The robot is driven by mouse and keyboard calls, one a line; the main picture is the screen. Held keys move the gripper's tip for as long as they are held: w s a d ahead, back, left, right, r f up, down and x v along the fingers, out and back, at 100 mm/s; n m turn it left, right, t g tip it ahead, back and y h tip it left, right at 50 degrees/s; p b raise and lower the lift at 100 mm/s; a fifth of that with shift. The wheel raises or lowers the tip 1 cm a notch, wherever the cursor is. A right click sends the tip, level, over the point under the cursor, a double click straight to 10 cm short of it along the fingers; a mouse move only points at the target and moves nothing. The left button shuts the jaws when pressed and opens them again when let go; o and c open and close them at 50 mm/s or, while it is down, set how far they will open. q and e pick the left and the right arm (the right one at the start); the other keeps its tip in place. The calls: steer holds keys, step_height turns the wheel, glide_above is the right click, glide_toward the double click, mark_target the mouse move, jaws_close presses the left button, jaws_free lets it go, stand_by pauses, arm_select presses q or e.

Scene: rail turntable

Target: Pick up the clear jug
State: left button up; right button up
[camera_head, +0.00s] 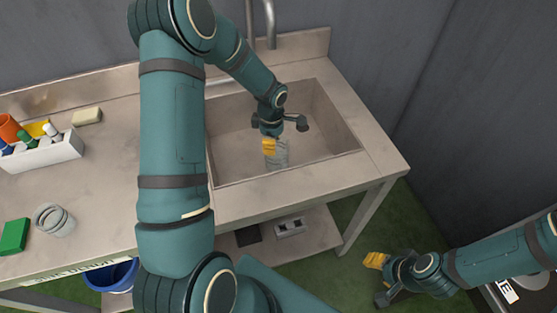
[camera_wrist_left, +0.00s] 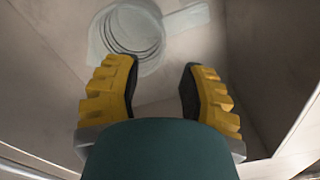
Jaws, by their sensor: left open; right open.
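The clear jug (camera_head: 279,157) stands in the sink basin under my left gripper (camera_head: 269,146), which partly hides it in the head view. In the left wrist view the jug (camera_wrist_left: 130,40) shows its ringed round body at the top, with a pale handle-like part reaching right. My left gripper (camera_wrist_left: 160,88) is open and points at the jug. The yellow fingers are apart with nothing between them, and the jug lies beyond the tips. My right gripper (camera_head: 375,262) is open and empty, low at the right, in front of the sink table.
The sink (camera_head: 325,135) has raised walls around the jug, and a faucet (camera_head: 270,20) stands behind it. On the left counter are a white caddy (camera_head: 45,153) with bottles, a sponge (camera_head: 87,116), a ringed clear container (camera_head: 55,221) and a green block (camera_head: 14,237).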

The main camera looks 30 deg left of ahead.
mark_target(279, 160)
arm_select(q)
steer(key=shift+s+d+f+b, duration=0.15)
steer(key=shift+f+b, duration=0.1)
steer(key=shift+f, duration=1.45)
steer(key=shift+w+d+f+b, duration=0.1)
steer(key=shift+f+b, duration=0.15)
steer(key=shift+f, duration=1.4)
steer(key=shift+s, duration=0.1)
jaws_close()
